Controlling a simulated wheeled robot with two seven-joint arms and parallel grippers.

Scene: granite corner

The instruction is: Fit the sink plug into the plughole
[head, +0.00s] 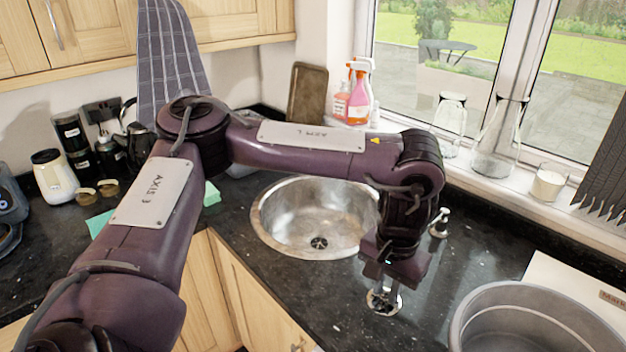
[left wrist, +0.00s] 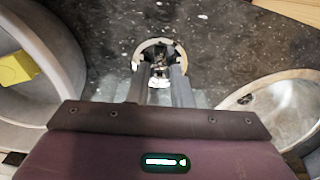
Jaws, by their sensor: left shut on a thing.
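The sink plug (head: 383,304) is a small round metal piece with a raised middle, over the dark counter just right of the sink. My left gripper (head: 383,288) points down and is shut on its middle. In the left wrist view the plug (left wrist: 148,46) shows between and beyond the fingertips (left wrist: 159,72). I cannot tell whether it touches the counter. The plughole (head: 319,243) is a dark round opening in the floor of the round steel sink (head: 300,205). It also shows in the left wrist view (left wrist: 245,99), at right. My right gripper is in neither view.
A grey round tub (head: 462,312) stands at the front right; a yellow block (left wrist: 16,68) lies inside. The tap (head: 440,222) stands behind my left gripper. Spray bottles (head: 359,98) and glassware (head: 497,140) line the windowsill. The counter between plug and sink is clear.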

